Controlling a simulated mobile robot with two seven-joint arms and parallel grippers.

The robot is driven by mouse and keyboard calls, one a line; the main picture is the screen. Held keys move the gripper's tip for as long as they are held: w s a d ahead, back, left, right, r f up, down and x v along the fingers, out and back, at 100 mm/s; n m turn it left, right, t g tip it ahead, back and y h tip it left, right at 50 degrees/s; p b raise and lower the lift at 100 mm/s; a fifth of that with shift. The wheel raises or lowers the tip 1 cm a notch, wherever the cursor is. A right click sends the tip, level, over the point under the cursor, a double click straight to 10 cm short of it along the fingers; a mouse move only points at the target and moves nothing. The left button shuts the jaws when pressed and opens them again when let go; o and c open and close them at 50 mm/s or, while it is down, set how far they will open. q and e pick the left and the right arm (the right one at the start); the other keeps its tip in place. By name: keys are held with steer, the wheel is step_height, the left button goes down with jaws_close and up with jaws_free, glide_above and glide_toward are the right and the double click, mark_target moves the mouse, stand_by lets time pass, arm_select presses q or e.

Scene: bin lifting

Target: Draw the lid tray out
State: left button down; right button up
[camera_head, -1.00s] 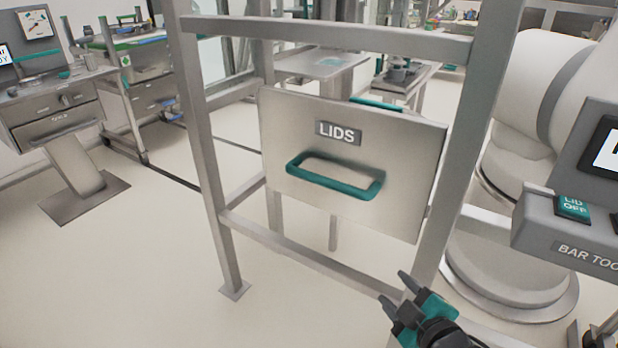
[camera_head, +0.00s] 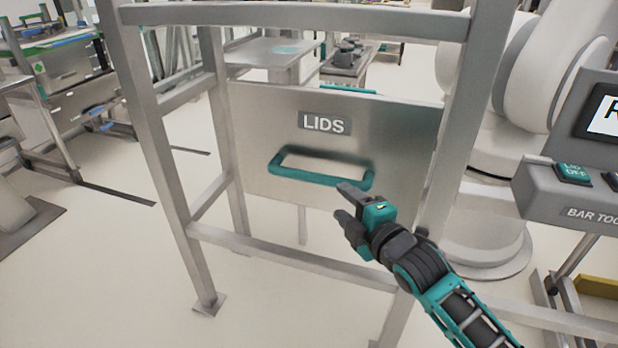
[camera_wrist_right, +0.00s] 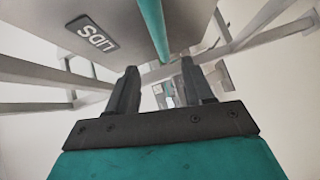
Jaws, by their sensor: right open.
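The lid tray (camera_head: 395,135) has a flat grey metal front with a "LIDS" label (camera_head: 324,123), set in a metal frame. Its teal bar handle (camera_head: 318,179) runs across the front below the label. My right gripper (camera_head: 344,202) is open and empty, just below and in front of the handle's right end. In the right wrist view, the teal handle (camera_wrist_right: 152,28) lies beyond the open fingers (camera_wrist_right: 160,90), and nothing is between them. The tray's inside is hidden behind its front. My left gripper is not in view.
Metal posts (camera_head: 150,140) stand on both sides of the tray, and a lower crossbar (camera_head: 290,257) runs beneath it. A grey console with a "LID OFF" button (camera_head: 574,173) is at the right. Open floor (camera_head: 110,270) lies to the left.

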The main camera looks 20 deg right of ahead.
mark_target(320, 181)
steer(key=b+x, duration=0.2)
steer(key=x, duration=1)
steer(key=shift+w, duration=0.25)
jaws_close()
